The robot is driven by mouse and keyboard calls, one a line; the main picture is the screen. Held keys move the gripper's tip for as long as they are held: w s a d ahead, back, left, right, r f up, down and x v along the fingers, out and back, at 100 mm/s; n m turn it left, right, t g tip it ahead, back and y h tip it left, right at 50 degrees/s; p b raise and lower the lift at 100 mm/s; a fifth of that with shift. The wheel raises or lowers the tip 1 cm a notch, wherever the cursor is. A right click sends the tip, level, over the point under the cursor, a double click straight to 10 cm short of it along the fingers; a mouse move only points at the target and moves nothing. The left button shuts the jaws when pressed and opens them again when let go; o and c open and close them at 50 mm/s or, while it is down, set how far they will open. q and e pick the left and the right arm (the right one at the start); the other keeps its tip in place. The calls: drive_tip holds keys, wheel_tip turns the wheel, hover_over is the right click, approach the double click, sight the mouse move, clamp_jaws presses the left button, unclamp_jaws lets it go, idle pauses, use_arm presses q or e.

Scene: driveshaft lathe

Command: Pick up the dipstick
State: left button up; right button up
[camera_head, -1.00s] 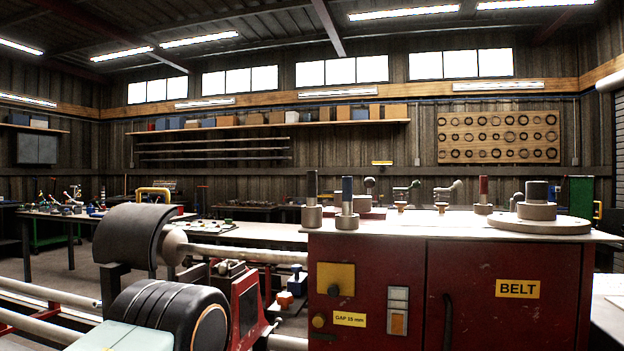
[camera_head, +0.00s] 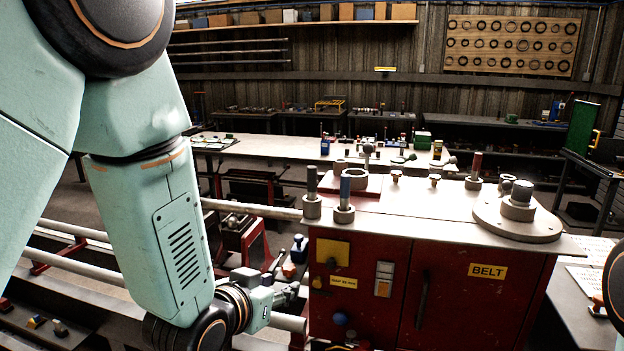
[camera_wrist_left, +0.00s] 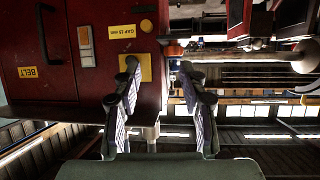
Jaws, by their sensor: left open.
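I cannot tell for sure which part is the dipstick. On the red lathe cabinet (camera_head: 455,295) stand a dark upright rod (camera_head: 312,182), a blue-topped one (camera_head: 345,190) and a red-topped one (camera_head: 476,168), each in a grey collar. The cabinet's front carries a yellow plate (camera_head: 332,252) and low knobs, one of them blue (camera_head: 340,318). My left gripper (camera_head: 288,294) is left of the cabinet front, low down. In the left wrist view its two fingers (camera_wrist_left: 160,68) stand apart with nothing between them; one partly overlaps the yellow plate (camera_wrist_left: 148,66). My right gripper is not in view.
Steel bars (camera_head: 75,265) run at the left behind my left arm. A round flange with a boss (camera_head: 518,215) sits at the right of the cabinet top. A long pale bench (camera_head: 270,148) with small objects stands behind. A green panel (camera_head: 582,128) stands at right.

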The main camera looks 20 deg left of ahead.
sight(310, 187)
use_arm(q)
drive_tip(key=w+d+r+t, duration=0.1)
drive_tip(key=w+r, duration=0.1)
drive_tip(key=r, duration=0.3)
drive_tip(key=w+d+r+t+h+p, duration=0.1)
drive_tip(key=r+t, duration=0.1)
drive_tip(key=r, duration=0.3)
drive_tip(key=w+d+r+m+t+h+p, duration=0.1)
drive_tip(key=w+r, duration=0.1)
drive_tip(key=r, duration=0.3)
drive_tip(key=shift+w+d+r+t, duration=0.1)
drive_tip(key=shift+w+t, duration=0.2)
drive_tip(key=shift+w, duration=0.05)
drive_tip(key=p+x, duration=0.1)
drive_tip(key=x, duration=0.1)
drive_tip(key=p+x, duration=0.1)
drive_tip(key=shift+w, duration=1.15)
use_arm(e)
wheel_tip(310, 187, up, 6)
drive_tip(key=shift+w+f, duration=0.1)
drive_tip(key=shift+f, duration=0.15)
use_arm(q)
drive_tip(key=shift+s, duration=0.1)
drive_tip(key=shift+c, duration=0.4)
